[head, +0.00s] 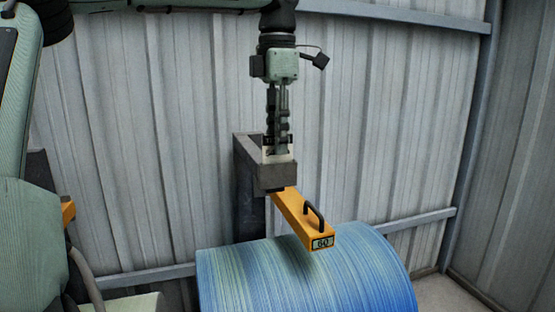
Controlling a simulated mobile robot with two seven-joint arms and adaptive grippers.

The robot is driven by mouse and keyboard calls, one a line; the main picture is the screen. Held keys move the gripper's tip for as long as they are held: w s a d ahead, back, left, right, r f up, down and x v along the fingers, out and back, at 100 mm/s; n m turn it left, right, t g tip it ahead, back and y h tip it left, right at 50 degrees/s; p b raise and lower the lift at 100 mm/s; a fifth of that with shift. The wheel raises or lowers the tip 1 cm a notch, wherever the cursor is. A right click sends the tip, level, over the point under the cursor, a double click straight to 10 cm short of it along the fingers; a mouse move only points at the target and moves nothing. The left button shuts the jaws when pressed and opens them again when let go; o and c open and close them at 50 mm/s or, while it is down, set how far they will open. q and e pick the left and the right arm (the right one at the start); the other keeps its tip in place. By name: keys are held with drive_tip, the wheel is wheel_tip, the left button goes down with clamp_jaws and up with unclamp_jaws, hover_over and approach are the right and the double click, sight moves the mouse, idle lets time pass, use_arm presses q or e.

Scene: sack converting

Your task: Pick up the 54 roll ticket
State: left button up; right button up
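My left gripper (278,143) points straight down at the top of a grey post-like stand (277,177) against the wall. Its fingers look close together. A small white piece (268,155) shows at the fingertips, at the top of the stand; it may be the ticket, but no number is readable on it. I cannot tell whether the fingers grip it. A yellow arm (296,215) with a black handle reaches out from the stand over a blue striped roll (300,279). The plate on its end seems to read 60. My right gripper is not in view.
A ribbed grey metal wall (400,130) stands close behind the stand and roll. A grey upright beam (468,150) marks the corner at right. Another yellow part (68,213) shows at left, partly hidden. A little bare floor (450,292) shows at lower right.

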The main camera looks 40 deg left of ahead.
use_arm(q)
clamp_jaws()
drive_tip(key=shift+r, duration=0.1)
idle(0.3)
